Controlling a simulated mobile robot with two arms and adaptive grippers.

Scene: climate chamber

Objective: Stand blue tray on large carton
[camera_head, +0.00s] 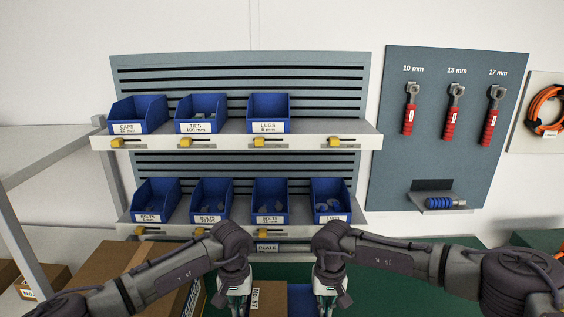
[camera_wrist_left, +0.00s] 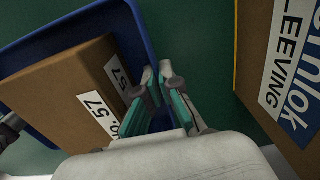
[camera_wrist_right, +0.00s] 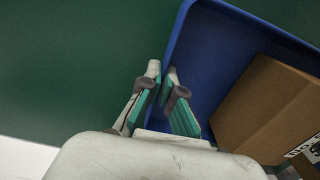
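The blue tray (camera_head: 301,299) is on the green worktop between my two grippers, with a small brown carton marked No. 57 (camera_head: 272,297) inside it. My left gripper (camera_wrist_left: 158,72) has its fingers close together on either side of one tray wall (camera_wrist_left: 140,35). My right gripper (camera_wrist_right: 163,70) pinches the opposite wall (camera_wrist_right: 176,38) the same way. The fingertips are mostly hidden in the head view. The large carton (camera_head: 112,262) is brown and stands left of the tray; its printed label shows in the left wrist view (camera_wrist_left: 290,55).
A rack behind holds two shelves (camera_head: 240,141) of blue bins with labels. A dark tool panel (camera_head: 440,120) with red-handled wrenches hangs at the right. Green worktop (camera_head: 400,290) is free right of the tray. A small carton (camera_head: 50,280) sits far left.

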